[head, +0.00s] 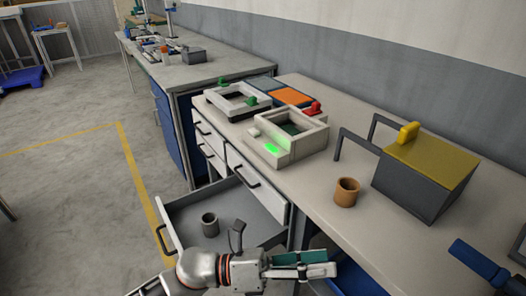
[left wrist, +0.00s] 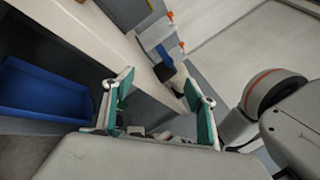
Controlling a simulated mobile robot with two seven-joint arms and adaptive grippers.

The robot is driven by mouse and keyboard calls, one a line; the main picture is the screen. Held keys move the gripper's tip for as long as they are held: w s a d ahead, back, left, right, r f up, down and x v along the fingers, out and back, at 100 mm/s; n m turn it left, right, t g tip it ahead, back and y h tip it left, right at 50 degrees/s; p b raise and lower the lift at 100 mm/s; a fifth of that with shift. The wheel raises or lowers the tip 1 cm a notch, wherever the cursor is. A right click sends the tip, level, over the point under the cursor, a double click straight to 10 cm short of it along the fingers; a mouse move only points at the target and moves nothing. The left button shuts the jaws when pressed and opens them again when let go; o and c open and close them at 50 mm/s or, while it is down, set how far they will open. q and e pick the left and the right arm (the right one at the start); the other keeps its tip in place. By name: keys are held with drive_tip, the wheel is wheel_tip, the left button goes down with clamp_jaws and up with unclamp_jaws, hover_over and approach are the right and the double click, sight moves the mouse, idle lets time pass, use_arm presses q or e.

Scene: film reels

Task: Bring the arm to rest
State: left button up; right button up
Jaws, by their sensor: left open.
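My left gripper (head: 303,265) is in the lower middle of the head view, in front of the workbench (head: 330,200) and beside the open drawer. Its two green-padded fingers are apart with nothing between them. In the left wrist view the fingers (left wrist: 160,108) also stand apart and empty. My right gripper does not show clearly in either view; a dark blue part (head: 480,262) at the lower right edge cannot be identified for certain.
A drawer (head: 180,212) stands open with a grey cup (head: 210,225) inside. On the bench are a brown cup (head: 346,191), a dark box with a yellow lid (head: 430,155), and a pale device with a green light (head: 285,140). Open floor (head: 75,190) lies left.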

use_arm(q)
drive_tip(key=w+a+f+n+t+y+p, duration=0.1)
drive_tip(key=w+a+f+n+t+y, duration=0.25)
drive_tip(key=a+n+t, duration=0.7)
drive_tip(key=w+a+f+n+t+y, duration=0.3)
drive_tip(key=w+a+n+t+y, duration=0.15)
drive_tip(key=n, duration=1.15)
drive_tip(key=s+a+f+n+g+y, duration=0.2)
drive_tip(key=s+a+f+n+y, duration=0.2)
drive_tip(key=s+a+f+n, duration=0.3)
drive_tip(key=s+a+f+n+g+y+p, duration=0.1)
drive_tip(key=s+a+f+n+g+y, duration=0.2)
drive_tip(key=s+a+f+n, duration=0.4)
wheel_tip(320, 180, down, 7)
drive_tip(key=shift+a+r+y, duration=0.1)
drive_tip(key=shift+a+y, duration=0.8)
drive_tip(key=shift+a, duration=0.15)
drive_tip(key=shift+n, duration=0.25)
